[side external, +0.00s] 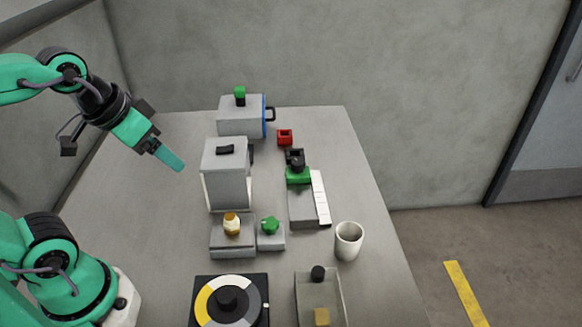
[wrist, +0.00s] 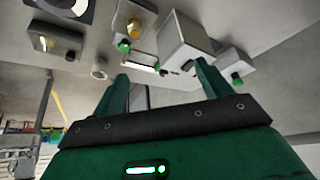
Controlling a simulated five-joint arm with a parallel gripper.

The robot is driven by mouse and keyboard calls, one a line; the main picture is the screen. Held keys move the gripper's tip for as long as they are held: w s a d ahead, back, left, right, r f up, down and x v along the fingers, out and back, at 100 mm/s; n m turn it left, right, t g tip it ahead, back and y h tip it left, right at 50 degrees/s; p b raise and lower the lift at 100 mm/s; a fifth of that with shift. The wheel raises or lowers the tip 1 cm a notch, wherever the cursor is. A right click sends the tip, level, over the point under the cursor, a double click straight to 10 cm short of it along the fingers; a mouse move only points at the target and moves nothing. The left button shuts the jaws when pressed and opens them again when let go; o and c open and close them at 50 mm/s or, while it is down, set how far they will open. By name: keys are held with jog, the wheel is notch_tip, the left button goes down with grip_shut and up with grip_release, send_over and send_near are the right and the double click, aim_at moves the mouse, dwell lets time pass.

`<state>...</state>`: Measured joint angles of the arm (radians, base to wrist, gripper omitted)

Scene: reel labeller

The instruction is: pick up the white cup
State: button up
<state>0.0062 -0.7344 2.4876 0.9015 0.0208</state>
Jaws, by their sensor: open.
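The white cup (side external: 348,241) stands upright near the right edge of the grey table, its open mouth facing up. It also shows small in the wrist view (wrist: 99,73), left of my fingers. My gripper (side external: 171,158) is high over the left part of the table, well to the left of the cup and apart from it. In the wrist view the two green fingers of my gripper (wrist: 161,74) are spread wide with nothing between them.
On the table (side external: 165,215), a tall grey box (side external: 226,172) and a small stand with a yellow-white piece (side external: 231,224) lie between my gripper and the cup. A scaled block (side external: 303,206) is left of the cup; a clear bin (side external: 333,290) is in front.

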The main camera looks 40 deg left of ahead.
jog(key=w+d+r+m+g, duration=0.1)
jog(key=w+d+m+g, duration=0.1)
jog(key=w+d+m, duration=0.45)
jog(key=m+g, duration=0.4)
jog(key=m, duration=1.6)
send_over(348, 239)
jog(key=s+d, duration=0.1)
jog(key=s, duration=0.1)
notch_tip(348, 239, down, 16)
jog(key=f, duration=0.1)
jog(key=shift+f, duration=1.05)
jog(key=shift+f, duration=2.6)
jog(key=shift+c, duration=0.3)
